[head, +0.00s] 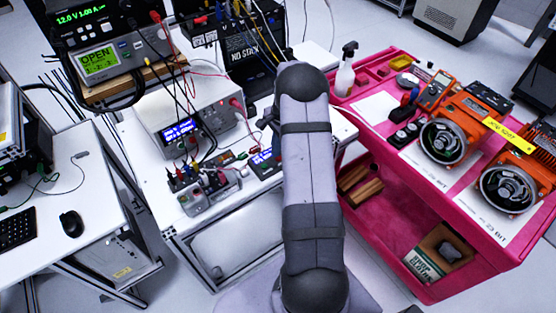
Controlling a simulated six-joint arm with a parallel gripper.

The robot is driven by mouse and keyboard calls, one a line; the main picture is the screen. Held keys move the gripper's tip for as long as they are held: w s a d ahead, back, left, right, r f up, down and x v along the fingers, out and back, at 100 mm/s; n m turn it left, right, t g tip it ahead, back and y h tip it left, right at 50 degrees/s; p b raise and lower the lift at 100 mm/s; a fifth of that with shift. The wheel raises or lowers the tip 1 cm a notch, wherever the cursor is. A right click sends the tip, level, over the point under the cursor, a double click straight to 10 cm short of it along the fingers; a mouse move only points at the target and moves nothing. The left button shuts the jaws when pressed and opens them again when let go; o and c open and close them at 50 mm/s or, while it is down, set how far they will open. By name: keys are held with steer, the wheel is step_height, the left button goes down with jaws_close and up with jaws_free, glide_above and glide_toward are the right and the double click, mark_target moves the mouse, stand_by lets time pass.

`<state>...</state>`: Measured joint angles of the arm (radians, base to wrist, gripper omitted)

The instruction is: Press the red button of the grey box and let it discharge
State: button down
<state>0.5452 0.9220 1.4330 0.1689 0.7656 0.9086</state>
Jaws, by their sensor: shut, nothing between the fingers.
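A low grey box (208,197) with several terminals and plugged leads sits at the front of the white bench. A larger light grey box (190,112) with a lit blue display stands behind it. I cannot tell which is the task's grey box, and I cannot make out a red button for certain on either. My arm rises from the bottom centre and bends near the bench's right side. My gripper is hidden behind the arm; only a dark part, perhaps of the wrist, shows at its left edge.
A small dark unit (264,163) with a blue display sits close left of my arm. Loose leads run over the bench. A red cart (400,225) with orange motors (450,128) and a spray bottle (345,72) stands right. A meter reading OPEN (98,62) stands back left.

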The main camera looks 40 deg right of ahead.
steer(key=shift+f, duration=0.55)
steer(key=shift+f+b, duration=0.4)
stand_by(0.5)
steer(key=shift+r, duration=0.15)
steer(key=shift+r+p, duration=0.75)
steer(key=shift+r, duration=0.15)
steer(key=shift+r, duration=0.1)
step_height(320, 180, up, 7)
steer(key=p, duration=0.5)
steer(key=shift+r, duration=0.15)
